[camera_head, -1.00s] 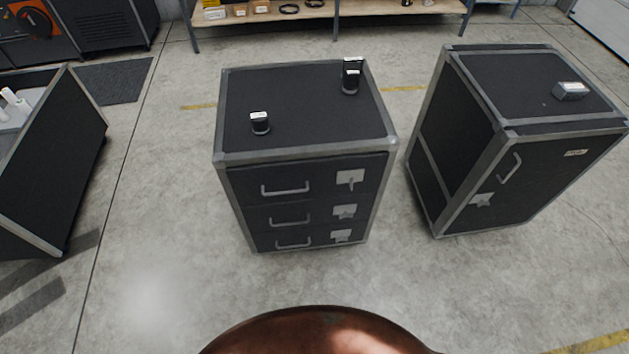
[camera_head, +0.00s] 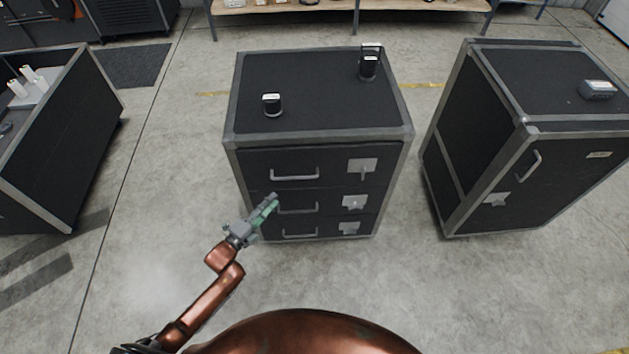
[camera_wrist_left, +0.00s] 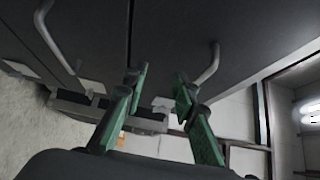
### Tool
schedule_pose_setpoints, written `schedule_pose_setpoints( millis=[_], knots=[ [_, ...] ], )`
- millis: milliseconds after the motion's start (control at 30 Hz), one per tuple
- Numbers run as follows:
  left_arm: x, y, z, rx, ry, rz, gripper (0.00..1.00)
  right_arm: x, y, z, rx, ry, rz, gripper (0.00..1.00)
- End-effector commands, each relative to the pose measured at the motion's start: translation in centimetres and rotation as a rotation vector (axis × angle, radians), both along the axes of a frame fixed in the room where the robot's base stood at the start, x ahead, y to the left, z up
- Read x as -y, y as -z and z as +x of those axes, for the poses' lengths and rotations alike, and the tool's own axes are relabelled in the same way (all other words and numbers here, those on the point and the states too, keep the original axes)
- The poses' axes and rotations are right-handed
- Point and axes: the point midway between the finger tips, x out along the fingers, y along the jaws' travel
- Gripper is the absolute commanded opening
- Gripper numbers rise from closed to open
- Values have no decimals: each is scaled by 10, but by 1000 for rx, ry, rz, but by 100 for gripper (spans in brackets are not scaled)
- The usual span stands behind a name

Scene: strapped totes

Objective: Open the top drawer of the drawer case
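The black drawer case (camera_head: 318,95) with grey metal edges stands in the middle of the head view. Its top drawer (camera_head: 335,160) is closed, with a grey bar handle (camera_head: 294,177) at left and a metal latch plate (camera_head: 362,167) at right. Two more closed drawers with like handles lie below it. My left gripper (camera_head: 272,200) is in front of the case, overlapping the left end of the middle handle (camera_head: 300,209). In the left wrist view its green fingers (camera_wrist_left: 156,77) are apart with nothing between them. A handle (camera_wrist_left: 207,66) shows beside the right finger. My right gripper is out of view.
Two small dark items, one at left (camera_head: 272,104) and one at right (camera_head: 369,66), stand on the case. A black cabinet (camera_head: 530,130) stands close on the right, and an open-topped black box (camera_head: 70,150) on the left. Floor in front of the case is clear.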

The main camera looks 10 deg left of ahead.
Motion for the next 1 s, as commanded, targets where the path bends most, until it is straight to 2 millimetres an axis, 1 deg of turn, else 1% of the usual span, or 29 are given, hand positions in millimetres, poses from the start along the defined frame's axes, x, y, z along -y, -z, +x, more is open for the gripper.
schedule_pose_setpoints(
  millis=[33, 100, 200, 267, 367, 500, 700, 833, 1000],
  knots=[
    [9, -21, 3, 61, 27, 27, 26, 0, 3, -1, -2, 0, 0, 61],
    [19, -44, 6, 127, 51, 55, 26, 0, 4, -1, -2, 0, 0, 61],
    [28, -60, 9, 175, 70, 76, 26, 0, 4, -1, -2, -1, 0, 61],
    [33, -64, 14, 184, 75, 79, 26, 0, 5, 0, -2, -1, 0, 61],
    [42, -65, 25, 184, 80, 78, 26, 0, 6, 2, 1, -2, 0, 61],
    [55, -68, 46, 183, 82, 77, 26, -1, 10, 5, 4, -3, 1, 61],
    [66, -71, 68, 181, 79, 76, 26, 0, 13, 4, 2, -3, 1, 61],
    [69, -72, 75, 180, 77, 77, 26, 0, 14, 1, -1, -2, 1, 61],
    [70, -72, 77, 179, 75, 78, 26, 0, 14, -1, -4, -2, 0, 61]
  ],
)
